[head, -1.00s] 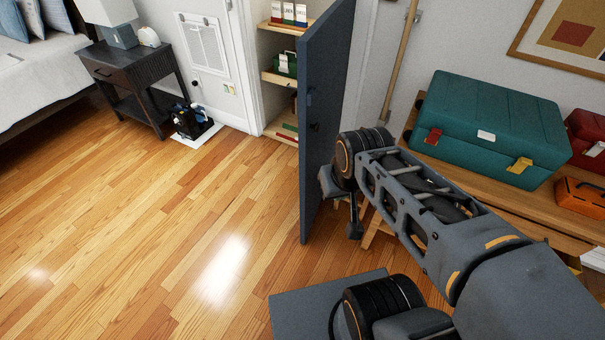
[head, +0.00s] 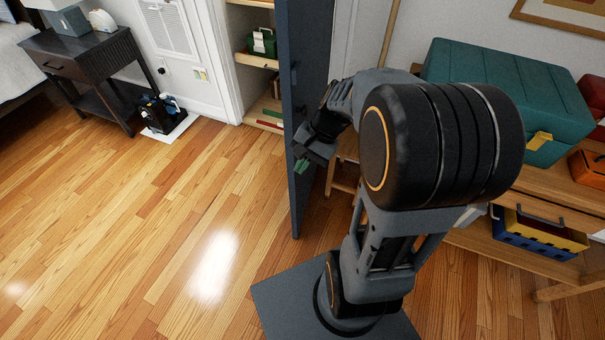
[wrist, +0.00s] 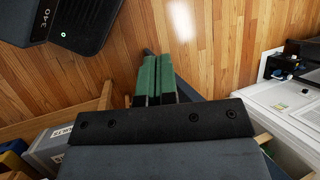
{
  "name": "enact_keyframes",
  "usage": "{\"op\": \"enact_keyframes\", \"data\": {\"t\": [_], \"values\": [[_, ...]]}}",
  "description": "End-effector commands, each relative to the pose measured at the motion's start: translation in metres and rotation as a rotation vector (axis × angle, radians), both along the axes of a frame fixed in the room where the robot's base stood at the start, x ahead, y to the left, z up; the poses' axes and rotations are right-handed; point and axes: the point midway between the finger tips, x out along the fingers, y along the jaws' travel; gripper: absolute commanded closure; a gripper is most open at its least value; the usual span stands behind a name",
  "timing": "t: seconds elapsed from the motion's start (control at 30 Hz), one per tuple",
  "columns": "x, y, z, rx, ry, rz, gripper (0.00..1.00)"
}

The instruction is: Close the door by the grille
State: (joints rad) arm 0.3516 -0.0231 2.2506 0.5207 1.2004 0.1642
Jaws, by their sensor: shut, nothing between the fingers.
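The dark blue-grey door (head: 310,50) stands open, nearly edge-on to the head view, beside a doorway with shelves behind it. The white wall grille (head: 167,28) is on the wall to the left of the doorway. My gripper (head: 302,165) is shut and empty, its green fingertips in front of the door's lower half; I cannot tell whether they touch it. In the wrist view the green fingers (wrist: 156,78) lie together, with a dark strip behind them that seems to be the door. My arm hides part of the door's right side.
A teal toolbox (head: 500,85) stands on a wooden bench (head: 480,245) at the right. A black bedside table (head: 85,65) and a small dark object on a white mat (head: 178,133) are at the left. The wooden floor (head: 150,230) left of the door is clear.

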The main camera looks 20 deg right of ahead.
Motion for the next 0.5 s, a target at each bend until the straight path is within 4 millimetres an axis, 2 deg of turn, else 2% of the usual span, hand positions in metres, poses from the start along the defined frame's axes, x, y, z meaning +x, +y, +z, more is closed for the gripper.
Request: {"op": "enact_keyframes", "data": {"t": [0.03,0.1,0.17,0.3,0.5], "values": [[0.012,-0.013,-0.041,0.113,0.08,-0.124,1.0],[0.029,-0.029,-0.069,0.27,0.163,-0.281,1.0],[0.042,-0.045,-0.092,0.403,0.22,-0.407,1.0],[0.066,-0.09,-0.142,0.694,0.309,-0.659,1.0],[0.078,-0.15,-0.197,1.005,0.35,-0.895,1.0]]}}
